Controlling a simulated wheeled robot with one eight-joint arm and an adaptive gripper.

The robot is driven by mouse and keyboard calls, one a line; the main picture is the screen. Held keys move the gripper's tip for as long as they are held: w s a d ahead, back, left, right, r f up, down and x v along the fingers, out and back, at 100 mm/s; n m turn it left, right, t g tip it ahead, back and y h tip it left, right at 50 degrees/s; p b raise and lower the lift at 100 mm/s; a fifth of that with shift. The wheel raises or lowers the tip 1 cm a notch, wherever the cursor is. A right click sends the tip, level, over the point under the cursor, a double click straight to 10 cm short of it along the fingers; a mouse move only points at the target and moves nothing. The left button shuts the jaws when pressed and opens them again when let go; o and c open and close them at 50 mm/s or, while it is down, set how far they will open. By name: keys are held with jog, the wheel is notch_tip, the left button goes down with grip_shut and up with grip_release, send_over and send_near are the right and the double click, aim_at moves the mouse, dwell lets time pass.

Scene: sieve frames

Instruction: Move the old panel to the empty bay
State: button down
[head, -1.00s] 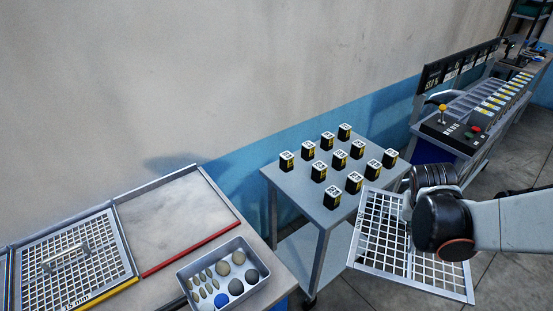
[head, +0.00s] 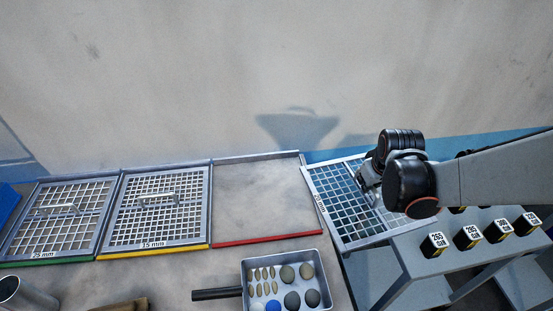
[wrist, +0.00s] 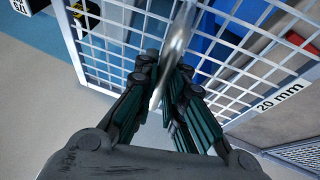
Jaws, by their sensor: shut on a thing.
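My gripper (head: 370,180) is shut on the handle of a white mesh panel (head: 323,207), with the jaws around the handle bar in the wrist view (wrist: 166,82). The held panel carries a "20 mm" label, seen in the wrist view (wrist: 279,98). It hangs tilted just right of the bench, between the bench and the trolley. The empty bay (head: 262,200) is a bare rectangle with a red front edge, left of the held panel. A 15 mm panel (head: 155,208) with a yellow edge and a 25 mm panel (head: 58,213) with a green edge lie left of the bay.
A grey tray of stones (head: 285,283) with a black handle stands in front of the empty bay. Several small black labelled blocks (head: 467,237) stand on the trolley (head: 420,263) at right. A metal cylinder (head: 15,292) is at the lower left. The wall is behind the bench.

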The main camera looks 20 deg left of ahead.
jog(key=s+a+r+n+g+y+p, duration=0.1)
jog(key=s+a+n+g+y, duration=0.1)
jog(key=a+n, duration=0.6)
jog(key=s+a+r+n+g+y+p, duration=0.1)
jog(key=a+n, duration=0.7)
jog(key=a, duration=1.5)
jog(key=shift+s+n+g+y, duration=0.3)
jog(key=shift+s+g+y, duration=0.2)
jog(key=shift+s+g, duration=0.65)
jog(key=shift+w+d, duration=0.1)
jog(key=shift+w, duration=0.05)
jog(key=shift+f+b, duration=3.55)
jog(key=shift+f, duration=1.15)
jog(key=c, duration=1.6)
grip_release()
